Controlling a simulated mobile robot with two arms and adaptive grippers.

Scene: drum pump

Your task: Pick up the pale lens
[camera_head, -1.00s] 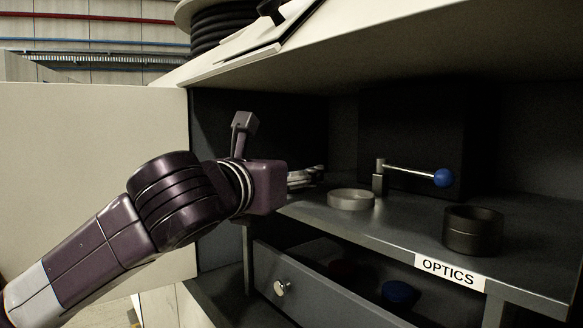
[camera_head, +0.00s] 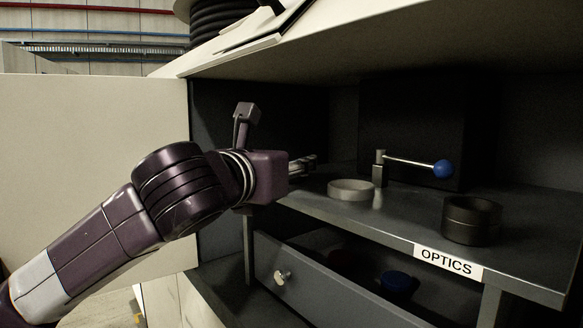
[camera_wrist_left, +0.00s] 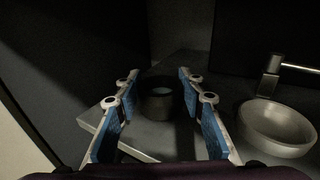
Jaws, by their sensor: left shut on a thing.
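My left gripper (camera_head: 303,165) reaches in over the left part of the cabinet shelf. In the left wrist view its blue-padded fingers (camera_wrist_left: 158,80) stand on both sides of a small round thing, dark at the side with a pale top, which I take for the pale lens (camera_wrist_left: 160,104). The gripper is shut on it. I cannot tell whether it is clear of the shelf. In the head view the lens is hidden by the gripper. My right gripper is not in view.
A grey metal dish (camera_head: 351,191) stands right of the gripper, beside a post with a blue-knobbed lever (camera_head: 420,164). A dark cup (camera_head: 471,220) stands at the shelf's right. Below the shelf (camera_head: 400,225), an open drawer (camera_head: 325,293) holds a blue thing (camera_head: 398,283).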

